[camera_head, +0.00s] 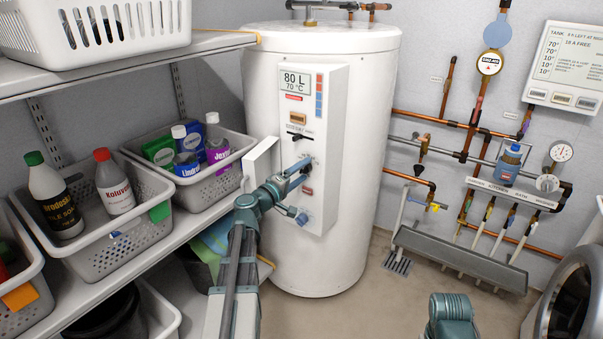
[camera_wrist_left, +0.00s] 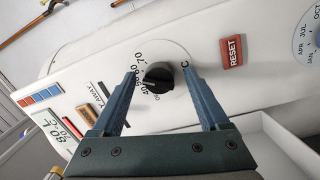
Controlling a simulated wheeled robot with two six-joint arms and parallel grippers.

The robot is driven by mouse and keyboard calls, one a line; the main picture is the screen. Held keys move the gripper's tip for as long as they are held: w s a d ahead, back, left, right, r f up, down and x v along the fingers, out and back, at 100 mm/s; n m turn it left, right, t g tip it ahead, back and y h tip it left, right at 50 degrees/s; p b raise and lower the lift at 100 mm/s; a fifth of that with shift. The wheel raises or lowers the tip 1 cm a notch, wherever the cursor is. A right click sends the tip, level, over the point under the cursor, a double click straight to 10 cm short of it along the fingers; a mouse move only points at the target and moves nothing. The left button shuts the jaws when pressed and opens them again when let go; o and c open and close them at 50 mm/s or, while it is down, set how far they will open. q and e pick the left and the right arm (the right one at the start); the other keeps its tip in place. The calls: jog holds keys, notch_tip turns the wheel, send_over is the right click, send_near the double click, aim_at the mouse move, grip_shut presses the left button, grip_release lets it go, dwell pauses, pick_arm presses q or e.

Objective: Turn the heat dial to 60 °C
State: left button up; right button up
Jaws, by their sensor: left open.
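The heat dial (camera_wrist_left: 159,75) is a round black knob on a white face with numbers around its upper left, among them 70 and 60. Its pointer setting is too small to read surely. My left gripper (camera_wrist_left: 161,71) is open, with one blue finger on each side of the dial and a gap on both sides. In the head view my left gripper (camera_head: 303,166) is at the white control panel (camera_head: 318,205) of the tank and largely hides the dial.
A red RESET label (camera_wrist_left: 232,51) is right of the dial in the wrist view. The white tank (camera_head: 365,150) stands behind the panel. Shelf baskets (camera_head: 215,185) with bottles are on the left, close to my left arm. Pipes (camera_head: 430,118) run along the right wall.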

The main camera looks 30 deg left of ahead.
pick_arm(q)
jog(key=s+a, duration=0.2)
jog(key=s, duration=1.1)
jog(key=shift+s+f+b, duration=0.35)
jog(key=shift+a, duration=0.1)
jog(key=d+f+m+g+h, duration=0.2)
jog(key=d+f+m+g, duration=0.15)
jog(key=d, duration=0.55)
jog(key=w+d+f+m+g+h, duration=0.1)
jog(key=d+f+m+g, duration=0.15)
jog(key=d+f, duration=0.4)
jog(key=d+f+m+g+h, duration=0.2)
jog(key=d+f+m+g, duration=0.15)
jog(key=d, duration=0.75)
jog(key=s+d+f+m+g+y, duration=0.7)
jog(key=s+d+f+g+y, duration=0.25)
jog(key=s+d, duration=0.4)
notch_tip(320, 180, up, 32)
jog(key=s+p, duration=0.1)
jog(key=p, duration=3.1)
jog(key=shift+a, duration=0.35)
jog(key=shift+s, duration=0.1)
